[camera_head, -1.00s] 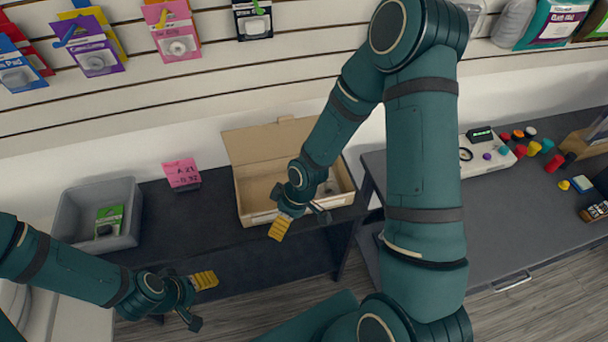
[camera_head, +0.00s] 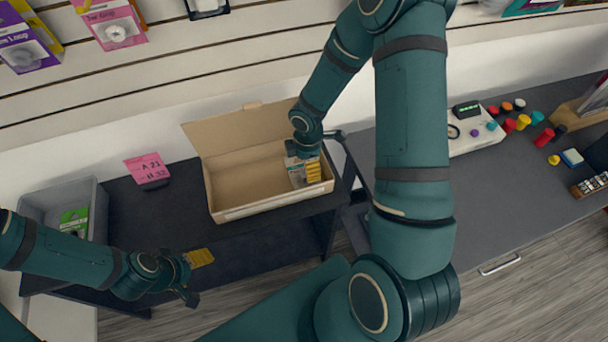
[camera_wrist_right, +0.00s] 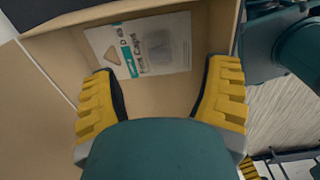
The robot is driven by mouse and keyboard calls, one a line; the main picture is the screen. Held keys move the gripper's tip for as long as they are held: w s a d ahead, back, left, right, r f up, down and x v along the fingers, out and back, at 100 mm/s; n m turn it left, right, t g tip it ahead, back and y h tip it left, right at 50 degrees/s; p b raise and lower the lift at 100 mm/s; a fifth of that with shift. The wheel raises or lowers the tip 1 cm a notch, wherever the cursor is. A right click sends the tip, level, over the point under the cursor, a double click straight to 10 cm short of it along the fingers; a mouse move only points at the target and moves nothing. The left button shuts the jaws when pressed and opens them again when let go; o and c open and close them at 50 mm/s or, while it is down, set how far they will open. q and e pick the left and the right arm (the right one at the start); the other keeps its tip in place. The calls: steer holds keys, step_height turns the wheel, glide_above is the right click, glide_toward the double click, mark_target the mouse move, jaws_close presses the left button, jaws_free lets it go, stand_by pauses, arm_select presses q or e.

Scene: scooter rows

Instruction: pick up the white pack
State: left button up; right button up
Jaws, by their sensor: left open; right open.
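The white pack (camera_wrist_right: 135,45) with teal print lies inside the open cardboard box in the right wrist view, ahead of my fingertips. In the head view the white pack (camera_head: 296,173) shows at the right end of the box, partly hidden by my right gripper. My right gripper (camera_wrist_right: 160,78) is open, its yellow-padded fingers spread apart with bare cardboard between them. In the head view my right gripper (camera_head: 318,160) is at the box's right end. My left gripper (camera_head: 200,277) is open and empty in front of the dark table, away from the pack.
The cardboard box (camera_head: 232,213) stands on the dark table (camera_head: 175,222) with its lid raised behind. Left are a pink sign (camera_head: 147,168) and a grey bin (camera_head: 98,207) holding a green pack. The grey counter (camera_head: 530,185) at right carries several small coloured items.

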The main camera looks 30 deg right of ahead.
mark_target(302, 169)
step_height(302, 169, down, 6)
steer(key=shift+r+b, duration=0.25)
steer(key=shift+b, duration=0.45)
steer(key=c, duration=1.3)
